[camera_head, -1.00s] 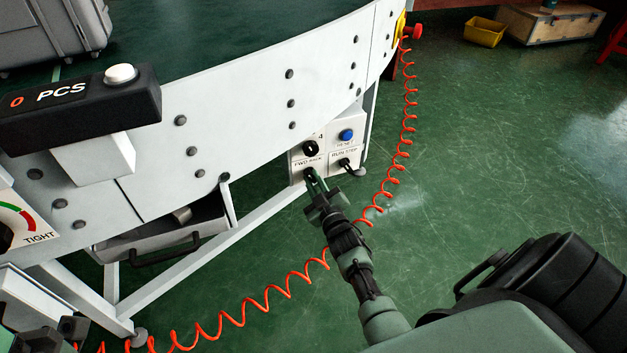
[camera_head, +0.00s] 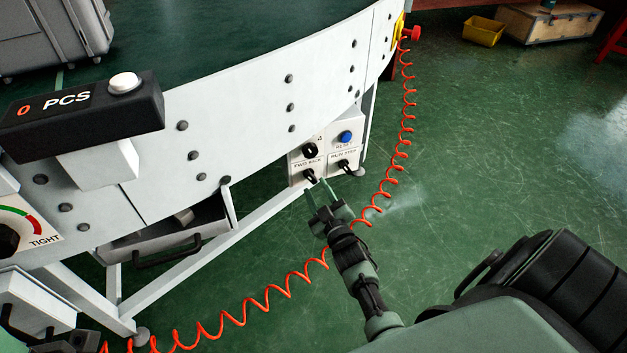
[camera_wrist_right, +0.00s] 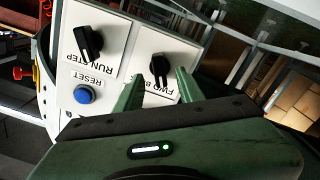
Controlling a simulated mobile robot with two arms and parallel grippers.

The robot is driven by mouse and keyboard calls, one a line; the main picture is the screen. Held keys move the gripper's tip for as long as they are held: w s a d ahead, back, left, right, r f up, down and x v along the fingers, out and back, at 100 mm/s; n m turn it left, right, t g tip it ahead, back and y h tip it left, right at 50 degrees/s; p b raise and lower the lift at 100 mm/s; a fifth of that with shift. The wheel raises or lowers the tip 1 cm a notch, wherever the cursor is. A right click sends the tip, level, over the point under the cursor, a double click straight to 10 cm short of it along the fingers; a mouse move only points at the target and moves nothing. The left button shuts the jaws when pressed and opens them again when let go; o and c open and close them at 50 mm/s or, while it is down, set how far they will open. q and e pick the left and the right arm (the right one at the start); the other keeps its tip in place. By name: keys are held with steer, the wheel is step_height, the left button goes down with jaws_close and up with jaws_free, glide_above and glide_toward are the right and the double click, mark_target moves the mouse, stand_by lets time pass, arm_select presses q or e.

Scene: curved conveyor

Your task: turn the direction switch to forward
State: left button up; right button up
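The direction switch (camera_head: 309,175), a black knob labelled FWD BACK, sits at the lower left of the white control panel (camera_head: 326,162) under the conveyor. It also shows in the right wrist view (camera_wrist_right: 160,68), where its label is upside down; I cannot tell for sure which side it points to. My right gripper (camera_head: 315,187) is open and empty, just in front of and below the switch. In the right wrist view its fingers (camera_wrist_right: 158,88) are spread on either side of the knob, apart from it. My left gripper (camera_head: 82,341) only partly shows at the bottom left edge.
The panel also has a RUN STEP knob (camera_head: 343,164), a blue RESET button (camera_head: 345,138) and another black knob (camera_head: 309,150). A red coiled cable (camera_head: 222,317) runs across the floor and up to the conveyor end. An open drawer (camera_head: 175,243) hangs under the conveyor.

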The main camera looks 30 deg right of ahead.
steer(key=p+v, duration=0.1)
steer(key=v, duration=0.3)
stand_by(0.5)
